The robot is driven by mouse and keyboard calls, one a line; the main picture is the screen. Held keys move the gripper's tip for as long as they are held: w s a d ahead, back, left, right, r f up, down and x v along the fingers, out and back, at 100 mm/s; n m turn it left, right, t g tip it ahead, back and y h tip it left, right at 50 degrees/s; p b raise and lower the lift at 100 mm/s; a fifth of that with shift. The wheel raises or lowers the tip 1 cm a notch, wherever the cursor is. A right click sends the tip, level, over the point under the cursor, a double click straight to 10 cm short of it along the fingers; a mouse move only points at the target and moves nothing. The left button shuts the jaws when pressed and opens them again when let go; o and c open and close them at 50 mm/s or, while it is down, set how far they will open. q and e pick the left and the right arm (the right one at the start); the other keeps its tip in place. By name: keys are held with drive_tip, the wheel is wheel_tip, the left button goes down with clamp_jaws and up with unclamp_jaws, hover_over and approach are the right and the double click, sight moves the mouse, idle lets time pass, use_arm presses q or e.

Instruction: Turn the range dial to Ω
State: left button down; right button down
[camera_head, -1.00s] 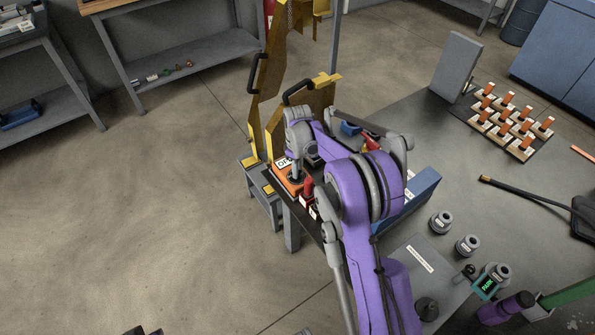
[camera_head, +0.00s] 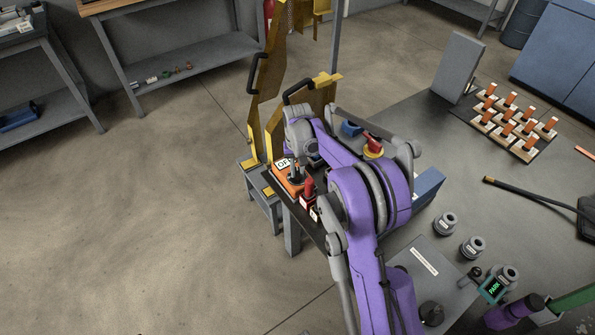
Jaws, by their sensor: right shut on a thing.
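An orange meter (camera_head: 281,177) lies at the bench's left corner, with a white display (camera_head: 284,163) that seems to read "OF". My right gripper (camera_head: 295,178) is at the meter's face, shut on what appears to be its range dial. The dial is small and mostly hidden by the fingers, so its pointer and the Ω mark cannot be made out. My purple right arm reaches over the bench from the bottom. My left gripper is not in view.
A red upright piece (camera_head: 308,187) stands close right of the meter. Yellow guard panels (camera_head: 268,95) rise behind it. A red-and-yellow switch (camera_head: 373,149) and a blue box (camera_head: 429,187) are near my arm. Tagged orange-topped pieces (camera_head: 508,128) stand farther right.

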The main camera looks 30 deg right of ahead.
sight(297, 171)
drive_tip(key=m+b, duration=0.1)
drive_tip(key=m, duration=0.4)
drive_tip(key=shift+m, duration=0.4)
idle(0.4)
drive_tip(key=c, duration=0.8)
unclamp_jaws()
wheel_tip(297, 171, up, 11)
drive_tip(key=shift+f+p, duration=0.1)
drive_tip(key=shift+p, duration=0.55)
